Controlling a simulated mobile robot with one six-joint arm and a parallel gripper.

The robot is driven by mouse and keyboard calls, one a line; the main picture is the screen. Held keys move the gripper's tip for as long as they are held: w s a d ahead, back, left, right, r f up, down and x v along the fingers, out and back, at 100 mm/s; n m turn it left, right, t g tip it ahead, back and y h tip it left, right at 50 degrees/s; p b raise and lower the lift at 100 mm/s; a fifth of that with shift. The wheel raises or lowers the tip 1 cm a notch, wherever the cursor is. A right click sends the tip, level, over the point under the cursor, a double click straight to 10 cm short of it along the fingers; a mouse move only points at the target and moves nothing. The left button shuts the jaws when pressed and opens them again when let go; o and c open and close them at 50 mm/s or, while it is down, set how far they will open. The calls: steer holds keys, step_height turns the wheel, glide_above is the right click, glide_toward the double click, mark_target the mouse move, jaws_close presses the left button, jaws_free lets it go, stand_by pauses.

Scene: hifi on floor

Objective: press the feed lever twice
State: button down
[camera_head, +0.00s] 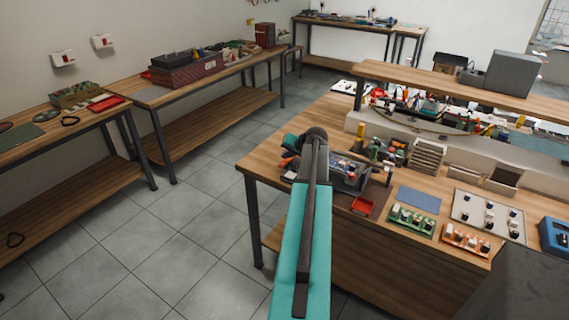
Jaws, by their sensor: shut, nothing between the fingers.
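My teal and dark grey arm (302,245) reaches up from the bottom of the view to the near left corner of the wooden workbench. Its dark rounded joint (314,136) is over the bench. My gripper's fingers cannot be made out; the end of the arm is hidden behind my own link. A grey machine or tray with small parts (350,180) sits on the bench just right of the arm. I cannot pick out the feed lever, and cannot tell whether anything touches it.
A raised shelf (462,88) stands behind.

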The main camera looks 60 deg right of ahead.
mark_target(287, 163)
steer(key=shift+f, duration=0.1)
steer(key=shift+f+b, duration=0.3)
steer(key=shift+b, duration=0.1)
steer(key=shift+f+b, duration=0.6)
steer(key=shift+f, duration=0.25)
stand_by(1.5)
steer(key=shift+r, duration=0.15)
steer(key=shift+r+p, duration=0.55)
steer(key=shift+r, duration=0.55)
steer(key=shift+r+p, duration=1.1)
steer(key=shift+r, duration=1.4)
